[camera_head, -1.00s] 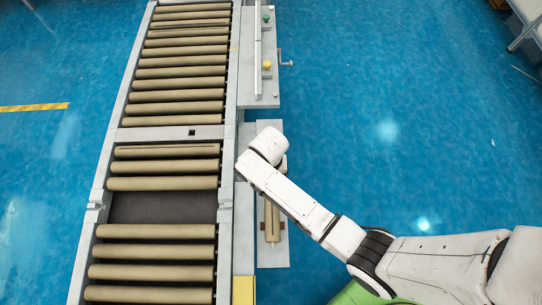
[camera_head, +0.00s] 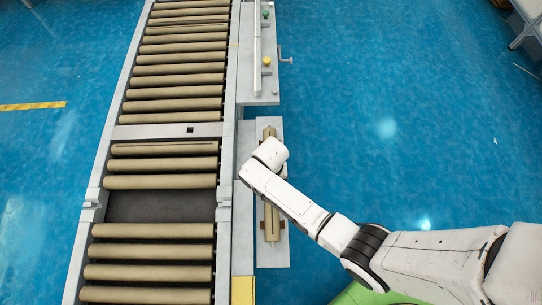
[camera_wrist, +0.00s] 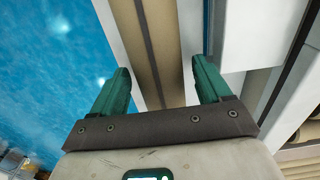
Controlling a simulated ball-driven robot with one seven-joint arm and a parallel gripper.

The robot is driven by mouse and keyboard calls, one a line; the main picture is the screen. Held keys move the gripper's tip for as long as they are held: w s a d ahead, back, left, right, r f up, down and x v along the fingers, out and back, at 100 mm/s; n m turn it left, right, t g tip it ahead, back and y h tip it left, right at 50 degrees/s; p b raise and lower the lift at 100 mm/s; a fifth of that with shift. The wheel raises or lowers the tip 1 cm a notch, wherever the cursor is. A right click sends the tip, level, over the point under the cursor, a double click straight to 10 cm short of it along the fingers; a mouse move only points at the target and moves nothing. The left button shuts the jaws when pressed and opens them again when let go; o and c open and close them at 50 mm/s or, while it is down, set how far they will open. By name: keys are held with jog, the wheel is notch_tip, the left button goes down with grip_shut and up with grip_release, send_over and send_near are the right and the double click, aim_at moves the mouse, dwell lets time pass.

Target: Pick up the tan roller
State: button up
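The tan roller (camera_head: 272,222) lies lengthwise on a narrow grey side shelf (camera_head: 275,255), to the right of the conveyor. My wrist and forearm cross over it and hide its middle in the head view. In the wrist view the roller (camera_wrist: 158,35) runs between the two green fingers of my gripper (camera_wrist: 160,70). The fingers are spread wide, with gaps on both sides of the roller. My gripper's fingers are hidden in the head view. I cannot tell how high they are above the roller.
The conveyor (camera_head: 228,150) holds several similar tan rollers, with one dark empty gap (camera_head: 160,206) between them. A grey side panel with a green knob, a yellow knob (camera_head: 267,62) and a crank handle (camera_head: 286,60) stands beyond the shelf.

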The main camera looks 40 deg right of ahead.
grip_shut()
dwell(0.5)
jog(key=shift+w, duration=0.1)
